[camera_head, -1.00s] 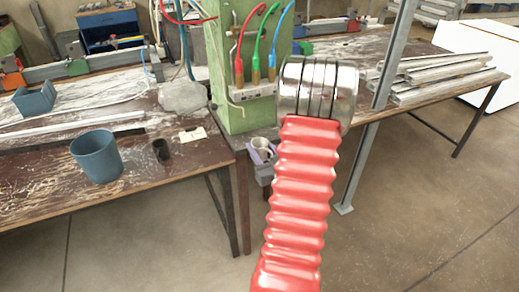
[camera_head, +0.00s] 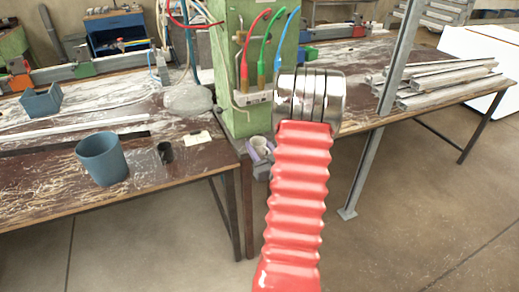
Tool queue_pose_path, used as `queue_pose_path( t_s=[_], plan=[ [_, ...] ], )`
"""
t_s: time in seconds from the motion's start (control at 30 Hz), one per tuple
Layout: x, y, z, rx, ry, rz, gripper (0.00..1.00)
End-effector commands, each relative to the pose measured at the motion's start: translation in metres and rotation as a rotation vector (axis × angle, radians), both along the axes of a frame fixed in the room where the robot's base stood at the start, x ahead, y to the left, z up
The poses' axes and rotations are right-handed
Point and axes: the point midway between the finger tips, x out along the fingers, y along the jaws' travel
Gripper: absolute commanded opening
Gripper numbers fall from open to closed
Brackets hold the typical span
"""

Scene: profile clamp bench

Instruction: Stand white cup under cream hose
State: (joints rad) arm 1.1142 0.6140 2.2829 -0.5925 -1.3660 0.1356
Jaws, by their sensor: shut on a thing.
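The small white cup (camera_head: 258,142) is in the middle of the head view, low in front of the green column (camera_head: 234,122). My lavender gripper (camera_head: 261,151) is around the cup and shut on it. The cup looks roughly upright, with its dark opening upward; its lower part is hidden by the gripper. A thin pale hose, probably the cream hose (camera_head: 231,82), hangs on the column's left side, above and left of the cup. Red (camera_head: 244,70), green (camera_head: 262,68) and blue (camera_head: 278,58) hoses hang beside it. My red ribbed arm cover hides part of the area right of the cup.
A blue-grey bucket (camera_head: 103,160) and a small dark cup (camera_head: 165,153) stand on the left bench (camera_head: 60,190). A grey lump (camera_head: 188,99) lies by the column. A grey upright post (camera_head: 388,95) and stacked metal profiles (camera_head: 440,80) are at right.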

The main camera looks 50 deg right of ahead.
Motion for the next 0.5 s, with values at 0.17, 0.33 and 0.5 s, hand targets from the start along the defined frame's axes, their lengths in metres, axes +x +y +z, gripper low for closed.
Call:
queue_pose_path(
  t_s=[0.17, 0.33, 0.5],
  plan=[
    [0.009, -0.006, -0.002, -0.001, -0.001, 0.0, 0.16],
    [0.017, -0.01, -0.004, -0.001, 0.0, 0.001, 0.16],
    [0.025, -0.014, -0.007, 0.0, 0.0, 0.001, 0.16]
  ],
)
